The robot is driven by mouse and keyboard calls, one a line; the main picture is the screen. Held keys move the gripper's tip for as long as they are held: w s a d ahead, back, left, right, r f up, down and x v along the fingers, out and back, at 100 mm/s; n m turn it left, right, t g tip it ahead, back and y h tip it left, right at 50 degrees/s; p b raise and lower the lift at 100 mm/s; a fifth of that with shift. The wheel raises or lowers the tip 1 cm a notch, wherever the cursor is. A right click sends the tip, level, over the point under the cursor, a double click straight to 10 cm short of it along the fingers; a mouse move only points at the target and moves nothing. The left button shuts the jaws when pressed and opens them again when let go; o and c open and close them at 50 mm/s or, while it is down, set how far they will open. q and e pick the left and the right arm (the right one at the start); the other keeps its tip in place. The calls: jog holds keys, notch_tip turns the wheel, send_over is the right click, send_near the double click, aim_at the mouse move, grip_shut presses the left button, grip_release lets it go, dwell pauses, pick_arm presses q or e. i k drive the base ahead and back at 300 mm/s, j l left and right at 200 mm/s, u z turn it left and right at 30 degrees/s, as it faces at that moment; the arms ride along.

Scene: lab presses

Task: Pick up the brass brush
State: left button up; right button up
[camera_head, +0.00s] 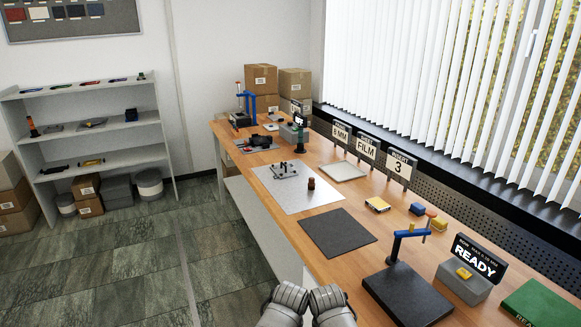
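I cannot make out a brass brush for certain. On the white mat (290,197) on the bench lie a small grey metal piece (284,170) and a small reddish-brown object (311,184), both too small to name surely. My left gripper (287,297) and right gripper (328,297) are side by side at the bottom edge, at the bench's near left edge. Their grey ends show, but their fingers cannot be made out. No object shows in either.
A shelf (95,140) stands at the left wall. The floor between is clear.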

aim_at(311, 184)
jog(key=i+j+z, duration=0.1)
jog(key=i+j, duration=1.15)
jog(key=i+j+z, duration=0.15)
jog(key=i+j, duration=0.45)
jog(key=i+j+z, duration=0.1)
jog(key=i+j, duration=0.5)
jog(key=j, duration=0.25)
